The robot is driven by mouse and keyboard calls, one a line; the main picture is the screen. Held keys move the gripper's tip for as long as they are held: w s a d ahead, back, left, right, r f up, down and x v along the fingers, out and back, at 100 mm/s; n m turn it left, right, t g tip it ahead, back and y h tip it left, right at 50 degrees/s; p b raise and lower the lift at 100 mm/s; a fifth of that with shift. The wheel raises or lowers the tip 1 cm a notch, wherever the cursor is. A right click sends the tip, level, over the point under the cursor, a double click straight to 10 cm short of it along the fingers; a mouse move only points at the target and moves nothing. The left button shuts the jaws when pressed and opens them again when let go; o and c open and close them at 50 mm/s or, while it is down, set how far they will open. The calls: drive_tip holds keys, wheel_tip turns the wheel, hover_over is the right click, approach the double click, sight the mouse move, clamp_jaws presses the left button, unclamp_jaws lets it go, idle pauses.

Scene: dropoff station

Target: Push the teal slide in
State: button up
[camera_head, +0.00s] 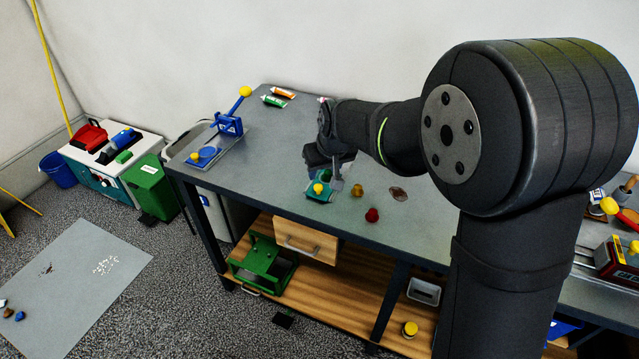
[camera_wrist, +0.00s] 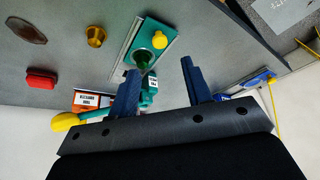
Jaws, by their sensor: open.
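The teal slide (camera_head: 319,191) with a yellow knob lies on the grey bench, near its front edge in the head view. In the wrist view the teal slide (camera_wrist: 169,50) sits along a pale metal strip, with its knob and a dark green round part on top. My gripper (camera_head: 337,172) is just behind and right of it in the head view. In the wrist view my gripper (camera_wrist: 160,76) has its two fingers spread and empty, with the slide beyond the fingertips. Whether a finger touches it I cannot tell. My arm hides the bench behind the gripper.
A brass cup (camera_head: 357,190), a red piece (camera_head: 372,215) and a brown oval (camera_head: 398,194) lie right of the slide. A blue device (camera_head: 229,124) with a yellow-knobbed lever stands left. Two tubes (camera_head: 283,93) lie at the back. Bench between is clear.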

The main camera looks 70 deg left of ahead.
sight(319, 186)
drive_tip(key=x, duration=0.8)
drive_tip(key=shift+a+f, duration=0.2)
drive_tip(key=shift+f, duration=0.1)
drive_tip(key=shift+c, duration=0.3)
